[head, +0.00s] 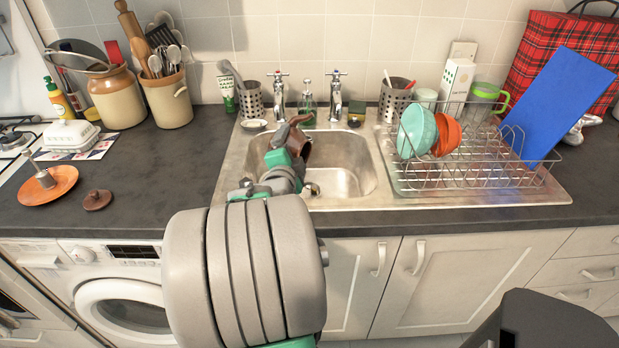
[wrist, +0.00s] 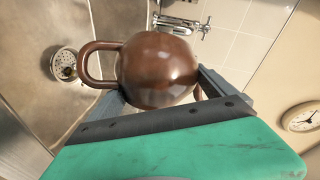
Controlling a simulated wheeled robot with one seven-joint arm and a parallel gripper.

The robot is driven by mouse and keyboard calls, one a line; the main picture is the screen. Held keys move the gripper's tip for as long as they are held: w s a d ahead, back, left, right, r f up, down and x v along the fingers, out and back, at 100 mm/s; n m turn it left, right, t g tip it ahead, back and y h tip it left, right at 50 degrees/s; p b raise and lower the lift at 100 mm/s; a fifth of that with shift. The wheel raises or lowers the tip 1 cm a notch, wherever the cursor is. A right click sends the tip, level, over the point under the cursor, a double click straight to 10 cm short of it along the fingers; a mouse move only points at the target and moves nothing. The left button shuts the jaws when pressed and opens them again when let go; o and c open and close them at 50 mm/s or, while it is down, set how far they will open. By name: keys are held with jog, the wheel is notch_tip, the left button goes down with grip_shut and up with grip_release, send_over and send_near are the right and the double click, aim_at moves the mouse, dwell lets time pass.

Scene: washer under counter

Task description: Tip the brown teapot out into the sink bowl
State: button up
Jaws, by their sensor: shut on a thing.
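The brown teapot (head: 304,147) is above the left part of the metal sink bowl (head: 345,182), mostly hidden behind my arm in the head view. My gripper (head: 288,140) is shut on its round body. In the wrist view the teapot (wrist: 157,68) sits between the two fingers of my gripper (wrist: 160,92), with its loop handle at the left. The wrist view is strongly rotated and shows the drain (wrist: 65,64) beyond the handle. The teapot looks tilted; its spout and any flow are not clearly visible. A small brown lid (head: 97,200) lies on the left counter.
Taps (head: 334,95) stand behind the bowl, with a soap bottle (head: 307,104) between them. A wire dish rack (head: 470,172) with bowls fills the right drainer. An orange plate (head: 48,186) and a utensil crock (head: 168,99) are on the left counter. The bowl's right side is clear.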

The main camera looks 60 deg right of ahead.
aim_at(303, 145)
jog(key=shift+s+b, duration=0.1)
jog(key=shift+b, duration=0.3)
jog(key=shift+r, duration=0.15)
jog(key=m+b, duration=0.1)
jog(key=b, duration=0.3)
jog(key=shift+s+m+t+h, duration=0.3)
jog(key=shift+s+m+t, duration=0.05)
jog(key=shift+m+t, duration=0.05)
jog(key=shift+s+r, duration=0.1)
jog(key=shift+r, duration=0.15)
jog(key=shift+s+r+m+h+b, duration=0.1)
jog(key=shift+s+m+h+b, duration=0.35)
jog(key=shift+b, duration=1.15)
jog(key=shift+s+m+h+b, duration=0.1)
jog(key=shift+m+b, duration=0.65)
jog(key=shift+b, duration=0.8)
jog(key=shift+s+a+r+m+b, duration=0.1)
jog(key=shift+r+m+b, duration=0.15)
jog(key=shift+b, duration=0.3)
jog(key=m+b, duration=0.1)
jog(key=b, duration=0.2)
jog(key=shift+s+r+m+t+h+b, duration=0.25)
jog(key=shift+s+r+t+b, duration=0.05)
jog(key=shift+s+r+b, duration=0.1)
jog(key=shift+w+r, duration=0.1)
jog(key=shift+r, duration=0.05)
